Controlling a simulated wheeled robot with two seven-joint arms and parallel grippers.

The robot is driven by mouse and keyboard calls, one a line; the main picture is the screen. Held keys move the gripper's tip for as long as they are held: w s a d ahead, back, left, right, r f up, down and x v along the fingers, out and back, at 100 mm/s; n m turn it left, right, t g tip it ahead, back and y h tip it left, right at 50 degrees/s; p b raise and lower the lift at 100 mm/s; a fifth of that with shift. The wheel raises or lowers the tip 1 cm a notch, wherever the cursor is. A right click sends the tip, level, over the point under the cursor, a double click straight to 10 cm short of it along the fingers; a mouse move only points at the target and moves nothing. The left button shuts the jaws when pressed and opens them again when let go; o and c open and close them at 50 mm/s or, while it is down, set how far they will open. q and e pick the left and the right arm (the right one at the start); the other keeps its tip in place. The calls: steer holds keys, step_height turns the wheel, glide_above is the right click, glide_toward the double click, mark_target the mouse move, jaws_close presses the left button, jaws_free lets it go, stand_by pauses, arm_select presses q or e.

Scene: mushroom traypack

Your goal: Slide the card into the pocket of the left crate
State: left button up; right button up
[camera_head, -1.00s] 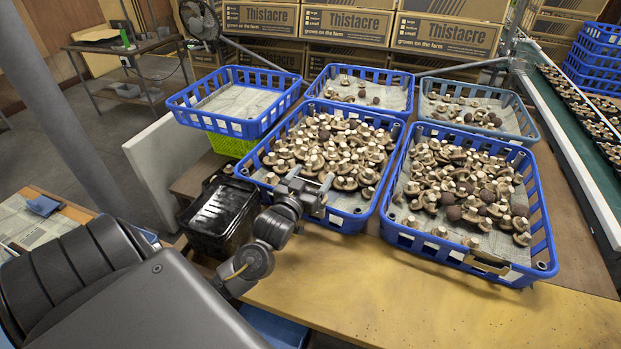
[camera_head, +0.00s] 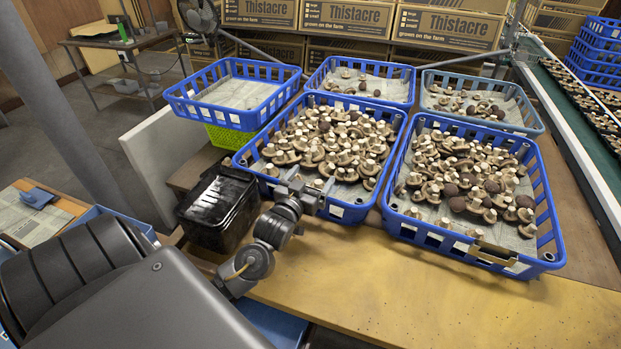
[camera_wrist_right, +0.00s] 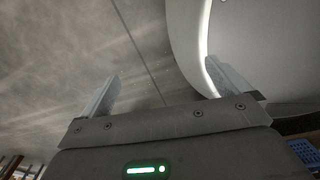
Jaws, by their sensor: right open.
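The left crate (camera_head: 355,214) is blue, lined with paper and full of mushrooms, in the middle of the head view. My left gripper (camera_head: 310,194) is at its front wall, left of the middle, and hides part of that wall. Its fingertips are small and hard to separate from the crate, so I cannot tell whether they are open or shut. I cannot make out the card or the left crate's pocket. My right gripper (camera_wrist_right: 168,88) is open in the right wrist view, with nothing between its fingers.
The right crate (camera_head: 425,236), also full of mushrooms, has a brown holder (camera_head: 492,253) on its front. A black bin (camera_head: 215,212) stands left of the left crate. Other crates stand behind. The table's front (camera_head: 380,300) is clear.

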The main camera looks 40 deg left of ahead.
arm_select(q)
steer(key=shift+o, duration=1.1)
steer(key=shift+s, duration=0.1)
steer(key=b+v, duration=0.1)
steer(key=v, duration=0.9)
steer(key=shift+s, duration=0.35)
